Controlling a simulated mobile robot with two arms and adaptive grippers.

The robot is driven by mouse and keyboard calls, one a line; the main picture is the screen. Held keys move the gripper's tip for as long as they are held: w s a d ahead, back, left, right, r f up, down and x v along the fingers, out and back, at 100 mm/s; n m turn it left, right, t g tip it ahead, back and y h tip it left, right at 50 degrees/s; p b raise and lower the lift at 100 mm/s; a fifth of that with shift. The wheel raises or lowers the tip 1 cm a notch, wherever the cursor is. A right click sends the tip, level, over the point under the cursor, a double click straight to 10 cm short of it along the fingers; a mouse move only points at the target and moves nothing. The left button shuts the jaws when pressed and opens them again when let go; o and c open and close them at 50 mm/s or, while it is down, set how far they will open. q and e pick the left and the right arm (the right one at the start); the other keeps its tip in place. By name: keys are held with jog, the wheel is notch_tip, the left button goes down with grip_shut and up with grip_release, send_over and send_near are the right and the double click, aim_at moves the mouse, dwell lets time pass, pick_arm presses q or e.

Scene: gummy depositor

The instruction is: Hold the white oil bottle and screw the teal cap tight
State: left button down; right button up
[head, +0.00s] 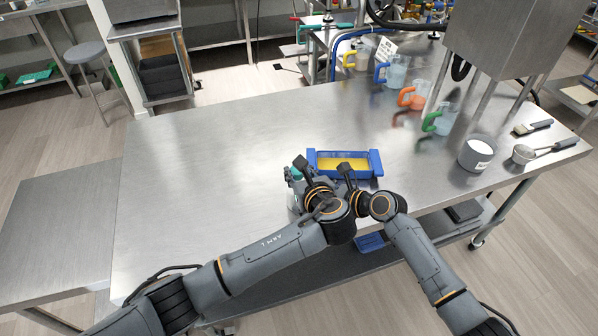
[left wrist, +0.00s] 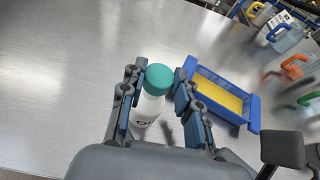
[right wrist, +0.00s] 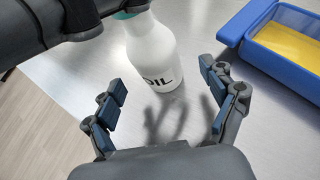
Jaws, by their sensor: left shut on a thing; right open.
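The white oil bottle (left wrist: 148,108) stands upright on the steel table with the teal cap (left wrist: 158,76) on its top. My left gripper (left wrist: 158,92) is shut on the bottle, with one finger on each side just below the cap. In the head view the left gripper (head: 302,178) hides most of the bottle, and a bit of teal cap (head: 295,173) shows. In the right wrist view the bottle (right wrist: 153,56) shows its "OIL" lettering, with its cap partly cut off above. My right gripper (right wrist: 166,98) is open and empty in front of the bottle, low near the table.
A blue tray with yellow contents (head: 343,155) lies right beside the grippers. Jugs with coloured handles (head: 411,97), a white tub (head: 476,153), a scoop (head: 526,153) and a brush (head: 533,127) stand farther right. The table's left half (head: 200,190) is clear.

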aim_at(298, 175)
pick_arm(q)
jog(key=shift+f, duration=0.3)
pick_arm(e)
jog(key=shift+x, duration=1.8)
jog(key=shift+s, duration=0.1)
grip_shut()
pick_arm(q)
jog(key=c, duration=1.8)
grip_release()
grip_shut()
jog(key=shift+r, duration=3.2)
